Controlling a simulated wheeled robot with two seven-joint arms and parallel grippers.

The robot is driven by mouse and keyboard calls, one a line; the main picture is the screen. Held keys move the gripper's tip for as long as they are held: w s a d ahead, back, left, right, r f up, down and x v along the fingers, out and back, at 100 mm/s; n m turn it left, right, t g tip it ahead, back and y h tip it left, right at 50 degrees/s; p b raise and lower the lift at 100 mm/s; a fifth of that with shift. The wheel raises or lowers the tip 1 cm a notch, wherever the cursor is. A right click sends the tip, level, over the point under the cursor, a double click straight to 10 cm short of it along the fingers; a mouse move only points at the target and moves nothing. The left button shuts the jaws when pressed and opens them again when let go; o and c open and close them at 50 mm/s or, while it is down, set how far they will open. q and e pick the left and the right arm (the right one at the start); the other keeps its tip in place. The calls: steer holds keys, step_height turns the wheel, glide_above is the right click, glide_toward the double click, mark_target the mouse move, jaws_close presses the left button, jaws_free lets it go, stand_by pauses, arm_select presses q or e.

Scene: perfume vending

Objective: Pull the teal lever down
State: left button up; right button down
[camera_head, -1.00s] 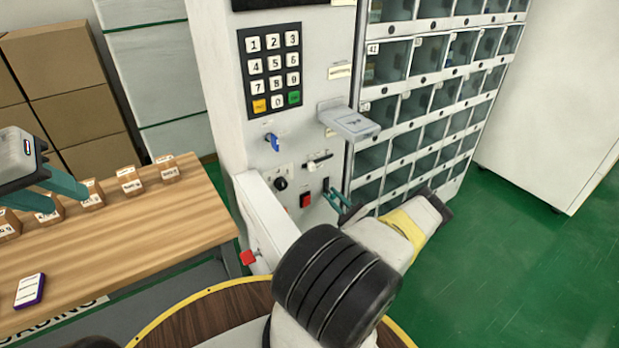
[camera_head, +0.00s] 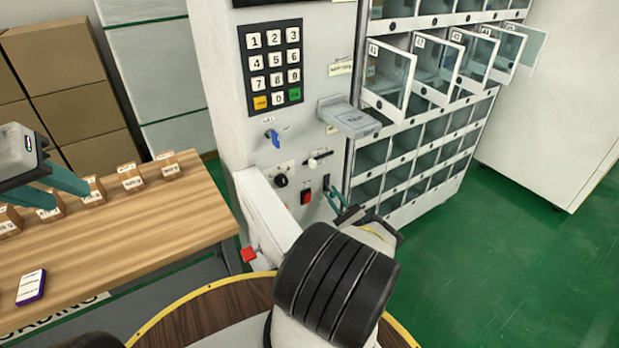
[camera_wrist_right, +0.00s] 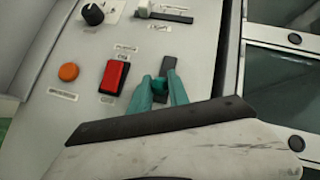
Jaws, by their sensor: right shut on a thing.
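My right gripper (camera_head: 336,202) is at the lower part of the machine's white control panel, right of a red switch. Its teal fingers (camera_wrist_right: 160,88) are shut on the lever, in front of a dark upright slot (camera_wrist_right: 168,66). The lever itself is mostly hidden between the fingers, and I cannot make out its teal colour apart from theirs. The dark slot also shows in the head view (camera_head: 326,182). My left gripper (camera_head: 62,190) is at the left edge, over the wooden table, with its teal fingers apart and empty.
The red switch (camera_wrist_right: 114,76), an orange button (camera_wrist_right: 68,72) and a black knob (camera_wrist_right: 93,13) are close by. A grey tray (camera_head: 349,118) juts out above. Several clear locker doors (camera_head: 388,80) stand open at the right. Small boxes (camera_head: 131,177) line the table (camera_head: 130,235).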

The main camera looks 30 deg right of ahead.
stand_by(0.4)
steer(key=c, duration=1.5)
jaws_free()
